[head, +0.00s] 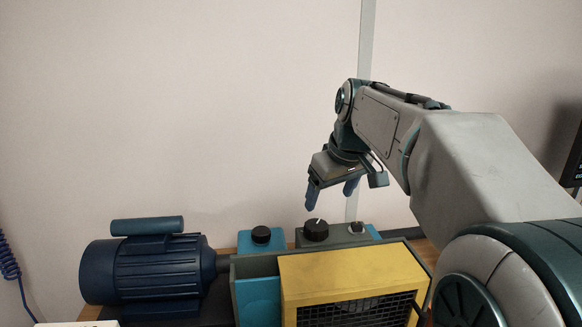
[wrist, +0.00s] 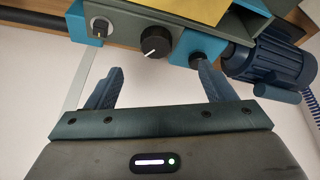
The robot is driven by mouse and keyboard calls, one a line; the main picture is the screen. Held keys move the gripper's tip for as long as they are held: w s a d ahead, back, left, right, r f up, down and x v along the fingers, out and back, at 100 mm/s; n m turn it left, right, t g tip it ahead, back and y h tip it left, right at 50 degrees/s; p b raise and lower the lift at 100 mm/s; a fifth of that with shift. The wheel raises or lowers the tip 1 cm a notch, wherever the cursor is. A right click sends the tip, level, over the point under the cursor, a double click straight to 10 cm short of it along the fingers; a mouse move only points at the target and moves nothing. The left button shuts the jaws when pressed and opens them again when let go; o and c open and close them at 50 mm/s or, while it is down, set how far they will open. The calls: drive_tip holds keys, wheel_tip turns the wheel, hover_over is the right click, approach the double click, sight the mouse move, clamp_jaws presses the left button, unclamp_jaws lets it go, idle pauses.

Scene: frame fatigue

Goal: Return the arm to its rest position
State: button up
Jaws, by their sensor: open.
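My arm reaches in from the right in the head view, and my gripper (head: 331,197) hangs at its end, pointing down above a grey control box (head: 339,239). The box has a black dial (head: 316,230) and a small switch (head: 356,227). In the wrist view my gripper (wrist: 160,90) has its two blue fingers spread wide with nothing between them. The black dial (wrist: 155,42) shows beyond the gap between the fingers. In the head view the fingers look apart from the box.
A dark blue motor (head: 150,270) lies left of a yellow housing with a black grille (head: 350,268). A blue block with a black knob (head: 261,240) stands beside the grey box. A pale vertical post (head: 366,40) runs behind my arm. The wall area at upper left is clear.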

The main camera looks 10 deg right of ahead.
drive_tip(key=s+a+f+m+g+h, duration=0.1)
drive_tip(key=s+f+m, duration=0.3)
drive_tip(key=s+f, duration=1.3)
drive_tip(key=s+a, duration=0.1)
drive_tip(key=s, duration=0.3)
drive_tip(key=shift+f, duration=0.4)
drive_tip(key=shift+d, duration=0.1)
drive_tip(key=shift+c, duration=0.3)
